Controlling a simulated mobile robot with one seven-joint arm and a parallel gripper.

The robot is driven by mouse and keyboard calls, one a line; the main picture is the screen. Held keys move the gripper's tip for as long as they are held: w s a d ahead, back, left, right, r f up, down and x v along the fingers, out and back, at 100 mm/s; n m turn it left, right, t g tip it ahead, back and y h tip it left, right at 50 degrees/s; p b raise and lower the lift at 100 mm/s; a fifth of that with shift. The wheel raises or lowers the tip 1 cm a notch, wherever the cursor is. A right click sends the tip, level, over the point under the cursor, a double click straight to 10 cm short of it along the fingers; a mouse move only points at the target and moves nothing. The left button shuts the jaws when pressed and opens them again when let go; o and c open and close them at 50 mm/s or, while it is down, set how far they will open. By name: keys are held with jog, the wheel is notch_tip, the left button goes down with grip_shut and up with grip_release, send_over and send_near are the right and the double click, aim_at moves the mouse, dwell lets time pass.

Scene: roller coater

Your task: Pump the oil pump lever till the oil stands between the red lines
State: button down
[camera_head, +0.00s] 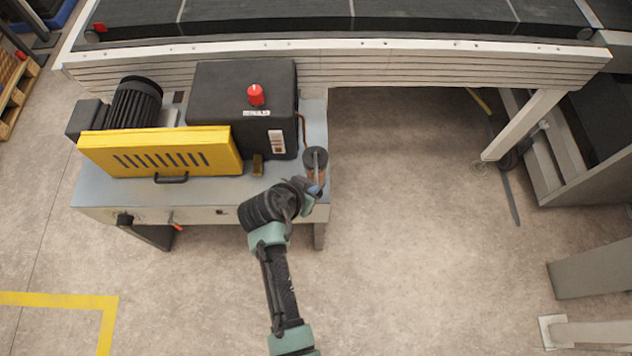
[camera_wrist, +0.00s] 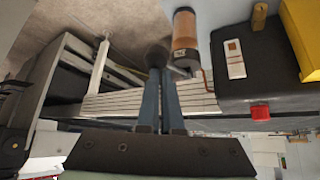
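The oil pump shows as a dark cap (camera_head: 315,157) on the right end of the machine's bench. In the wrist view, turned upside down, its amber cylinder (camera_wrist: 185,38) is clear. A dark round lever knob (camera_wrist: 157,54) sits beside it, at my fingertips. My gripper (camera_head: 317,184) is at the pump's front; in the wrist view its two blue-grey fingers (camera_wrist: 162,75) are close together and appear shut on the lever at the knob. The white-framed oil gauge (camera_head: 277,141) is on the black tank (camera_head: 225,95); it also shows in the wrist view (camera_wrist: 234,58). Its oil level is too small to read.
A red knob (camera_head: 256,95) stands on the tank. A yellow guard (camera_head: 160,150) and black motor (camera_head: 136,100) are to the left. A thin copper pipe (camera_head: 302,128) runs near the pump. The conveyor frame (camera_head: 400,50) spans behind. The floor (camera_head: 410,240) to the right is clear.

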jog(key=f, duration=0.1)
jog(key=f+b, duration=0.1)
jog(key=f, duration=0.1)
jog(key=shift+w+d, duration=0.15)
jog(key=shift+w, duration=0.25)
jog(key=shift+s+r, duration=0.2)
jog(key=shift+s, duration=0.05)
jog(key=shift+a, duration=0.2)
jog(key=shift+s+a+r+p, duration=0.25)
jog(key=shift+s+a+p, duration=0.15)
jog(key=shift+s, duration=0.25)
jog(key=shift+s+a+r+p, duration=0.25)
jog(key=shift+s+a+p, duration=0.15)
jog(key=shift+s, duration=0.2)
jog(key=b+v, duration=0.1)
jog(key=v, duration=1.2)
jog(key=shift+b, duration=0.3)
